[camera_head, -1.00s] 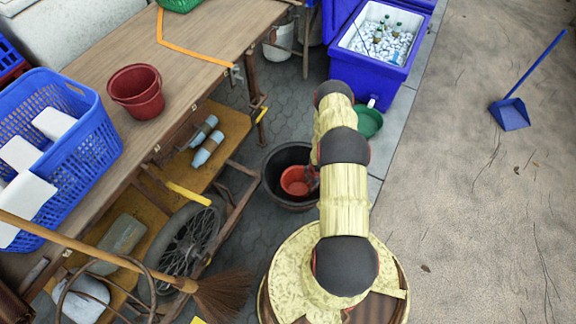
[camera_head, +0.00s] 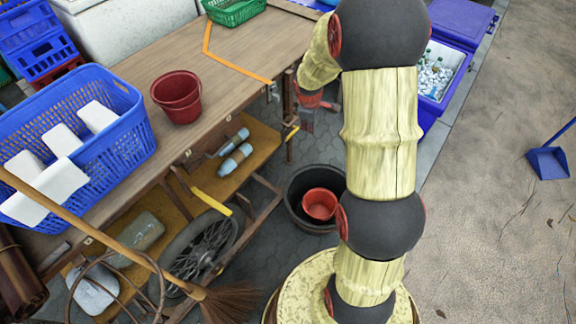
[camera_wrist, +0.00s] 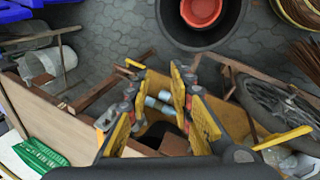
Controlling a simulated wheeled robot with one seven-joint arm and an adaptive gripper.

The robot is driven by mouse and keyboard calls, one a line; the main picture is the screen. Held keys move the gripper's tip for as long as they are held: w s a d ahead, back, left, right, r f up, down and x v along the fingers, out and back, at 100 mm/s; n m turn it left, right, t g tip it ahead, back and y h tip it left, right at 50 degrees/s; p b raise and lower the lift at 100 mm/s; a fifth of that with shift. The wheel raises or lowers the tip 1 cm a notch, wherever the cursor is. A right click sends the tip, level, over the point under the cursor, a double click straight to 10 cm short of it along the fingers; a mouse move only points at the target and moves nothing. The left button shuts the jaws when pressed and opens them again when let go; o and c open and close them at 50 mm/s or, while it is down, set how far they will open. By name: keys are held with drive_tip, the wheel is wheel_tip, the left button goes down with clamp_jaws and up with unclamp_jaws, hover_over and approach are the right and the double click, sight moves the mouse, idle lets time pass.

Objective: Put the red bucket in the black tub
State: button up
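A bright red bucket (camera_head: 320,204) sits inside the round black tub (camera_head: 297,191) on the paved ground. In the wrist view the red bucket (camera_wrist: 202,10) and black tub (camera_wrist: 166,30) are at the top edge, partly cut off. A second, darker red bucket (camera_head: 177,97) stands upright on the wooden table. My gripper (camera_wrist: 156,80) is open and empty, with its yellow fingers spread apart. In the head view my gripper (camera_head: 306,112) is small and partly hidden, raised beside the table's right end, apart from the tub and both buckets.
The wooden table (camera_head: 235,50) holds a blue basket (camera_head: 128,150) and a green basket (camera_head: 235,10). Bottles (camera_head: 234,158) lie on the shelf below, near a wheel (camera_head: 203,245). A blue cooler (camera_head: 455,55) and dustpan (camera_head: 548,162) are right. Open pavement lies right.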

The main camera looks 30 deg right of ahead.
drive_tip(key=s+a+r+m, duration=0.1)
drive_tip(key=s+a+r, duration=0.25)
drive_tip(key=r, duration=0.25)
drive_tip(key=s+a+r+m+t, duration=0.1)
drive_tip(key=s+a+r+m, duration=0.1)
drive_tip(key=a+r, duration=0.35)
drive_tip(key=s+a+r+m, duration=0.1)
drive_tip(key=s+a+r, duration=0.2)
drive_tip(key=r, duration=0.3)
drive_tip(key=s+a+r+m+y, duration=0.1)
drive_tip(key=s+a+r+m, duration=0.1)
drive_tip(key=s+a, duration=0.4)
drive_tip(key=s+a+r+m+t+y, duration=0.1)
drive_tip(key=s+a+r, duration=0.4)
drive_tip(key=s, duration=0.7)
drive_tip(key=shift+s+a+m+t+y, duration=0.35)
drive_tip(key=shift+a+m, duration=0.25)
drive_tip(key=shift+a, duration=0.2)
